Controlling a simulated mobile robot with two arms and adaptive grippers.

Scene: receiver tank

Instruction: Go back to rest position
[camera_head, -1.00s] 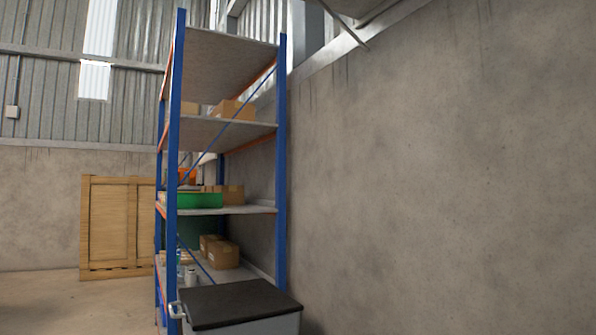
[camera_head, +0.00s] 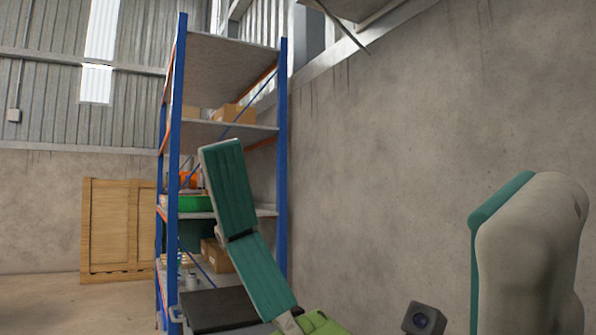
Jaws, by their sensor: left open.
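My left gripper (camera_head: 240,225) is raised in the lower middle of the head view, in front of the shelf rack. The rest of this gripper is cut off by the bottom edge. A beige and teal arm link of mine stands at the lower right. My right gripper does not show.
A blue-post shelf rack (camera_head: 281,150) holds cardboard boxes (camera_head: 232,113) and a green bin (camera_head: 190,203). A dark-topped box (camera_head: 215,309) stands before it, partly behind my gripper. A wooden crate (camera_head: 108,230) stands at the back left. A concrete wall (camera_head: 400,150) fills the right.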

